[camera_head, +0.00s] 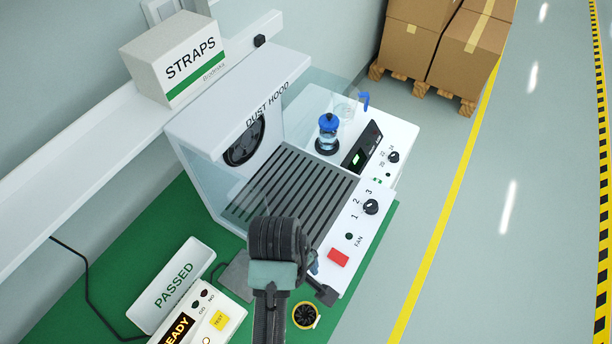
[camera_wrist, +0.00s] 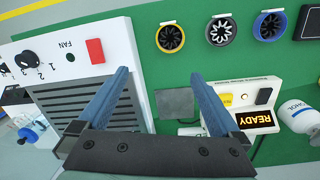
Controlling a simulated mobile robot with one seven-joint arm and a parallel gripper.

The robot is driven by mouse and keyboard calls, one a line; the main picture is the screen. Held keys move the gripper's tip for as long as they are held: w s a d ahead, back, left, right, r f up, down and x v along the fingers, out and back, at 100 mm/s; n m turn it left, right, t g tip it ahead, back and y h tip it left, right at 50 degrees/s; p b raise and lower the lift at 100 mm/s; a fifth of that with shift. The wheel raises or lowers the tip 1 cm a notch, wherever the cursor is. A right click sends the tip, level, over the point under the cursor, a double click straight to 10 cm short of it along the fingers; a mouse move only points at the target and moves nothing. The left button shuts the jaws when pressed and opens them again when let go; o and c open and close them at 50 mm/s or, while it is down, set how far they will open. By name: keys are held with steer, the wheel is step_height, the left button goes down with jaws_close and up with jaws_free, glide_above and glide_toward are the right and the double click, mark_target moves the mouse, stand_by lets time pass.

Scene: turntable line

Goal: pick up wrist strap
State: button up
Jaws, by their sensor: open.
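In the head view my arm hides most of the fingers. Below the fingers lies a flat grey plate (camera_wrist: 175,103), partly seen in the head view too.
A tester reading READY (camera_wrist: 262,96) and a white PASSED tray (camera_head: 182,283) lie on the green bench. A white bottle (camera_wrist: 299,117) stands at the wrist view's right.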

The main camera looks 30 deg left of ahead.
step_height(320, 180, down, 2)
steer(key=s, duration=0.2)
glide_above(305, 315)
steer(key=a, duration=0.2)
steer(key=shift+n+g+h, duration=0.3)
steer(key=shift+g, duration=0.1)
steer(key=f, duration=0.6)
steer(key=shift+s+d+p, duration=0.15)
steer(key=shift+d+p, duration=0.05)
steer(key=shift+p, duration=0.15)
steer(key=shift+w+d+f+p, duration=0.1)
steer(key=shift+d+f+p, duration=0.1)
steer(key=shift+f, duration=0.55)
steer(key=shift+w+d+f+p, duration=0.1)
steer(key=shift+d+f, duration=0.15)
steer(key=shift+f, duration=0.5)
steer(key=shift+d+f+p, duration=0.15)
steer(key=shift+d+f, duration=0.05)
steer(key=shift+f, duration=1.1)
steer(key=shift+c, duration=0.3)
steer(key=c, duration=1.2)
steer(key=shift+r, duration=0.15)
steer(key=shift+c, duration=0.2)
